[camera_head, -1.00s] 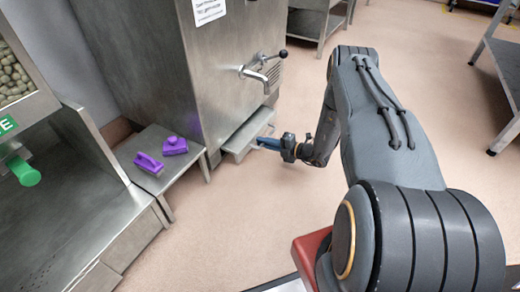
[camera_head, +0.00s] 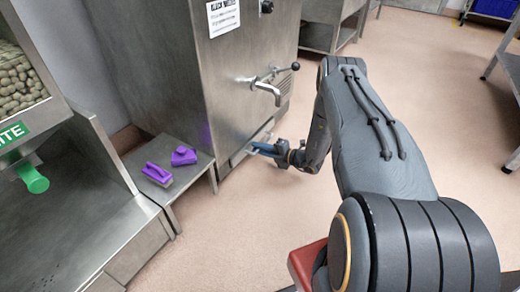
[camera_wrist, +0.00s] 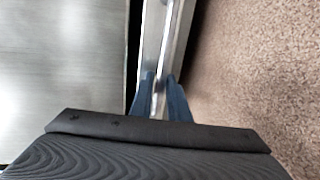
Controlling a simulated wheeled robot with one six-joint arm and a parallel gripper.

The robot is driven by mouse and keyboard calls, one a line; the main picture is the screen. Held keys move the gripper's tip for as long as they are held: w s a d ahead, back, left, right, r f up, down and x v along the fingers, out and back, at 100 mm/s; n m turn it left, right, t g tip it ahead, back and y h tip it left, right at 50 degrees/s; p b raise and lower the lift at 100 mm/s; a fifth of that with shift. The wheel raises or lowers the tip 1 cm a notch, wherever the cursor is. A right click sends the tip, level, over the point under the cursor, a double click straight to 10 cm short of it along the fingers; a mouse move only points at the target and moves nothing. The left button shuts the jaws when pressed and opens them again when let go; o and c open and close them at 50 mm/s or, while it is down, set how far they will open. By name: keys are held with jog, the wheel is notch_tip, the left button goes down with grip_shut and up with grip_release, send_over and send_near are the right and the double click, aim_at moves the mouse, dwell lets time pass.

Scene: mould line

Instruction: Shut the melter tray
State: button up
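The melter (camera_head: 225,75) is a tall steel cabinet with a tap on its front. Its steel tray (camera_head: 240,154) is low on that front and sticks out only a little. In the wrist view the tray (camera_wrist: 152,45) is a narrow strip beside a dark gap. My gripper (camera_head: 256,149) is at the tray's front, low above the floor. In the wrist view the blue fingers (camera_wrist: 160,85) lie close on both sides of a thin bar, the tray's handle (camera_wrist: 161,98), and look shut on it. The tray's inside is hidden.
Two purple brushes (camera_head: 158,174) (camera_head: 184,156) lie on a low steel stand (camera_head: 195,168) left of the tray. The tap (camera_head: 266,88) juts out above my gripper. A steel bench with a green-handled part (camera_head: 34,178) is at left. Floor (camera_head: 235,235) in front is clear.

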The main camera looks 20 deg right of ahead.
jog(key=shift+a+r, duration=0.1)
jog(key=p+v, duration=0.3)
jog(key=v, duration=0.4)
jog(key=shift+s+d, duration=0.3)
